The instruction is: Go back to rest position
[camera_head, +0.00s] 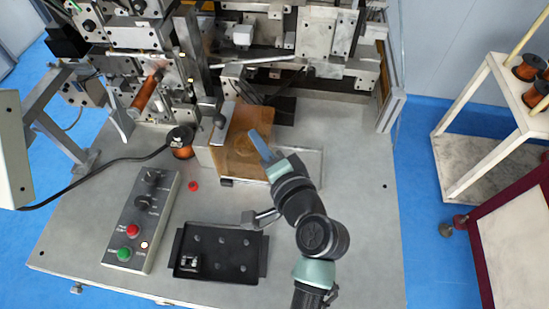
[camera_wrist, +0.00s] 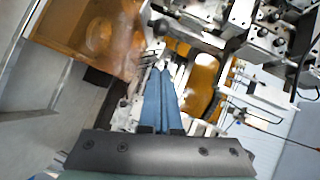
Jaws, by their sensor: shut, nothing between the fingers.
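My gripper (camera_head: 255,136) shows in the head view as blue fingers at the end of my arm. It is over the front of the coil winder, above the orange-brown plate (camera_head: 238,124). In the wrist view my gripper's blue fingers (camera_wrist: 162,70) lie side by side, closed, with nothing between them. The coil winder (camera_head: 330,40) fills the back of the table. In the wrist view the orange-brown plate (camera_wrist: 75,40) is at upper left, apart from the fingers, and metal machine parts lie beyond the tips.
A black tray (camera_head: 232,238) with a small part (camera_head: 189,263) lies at the table's front. Left of it is a control box (camera_head: 143,220) with buttons. A copper spool (camera_head: 181,142) stands by the machine. The table's right side is clear. A shelf (camera_head: 480,140) stands right, off the table.

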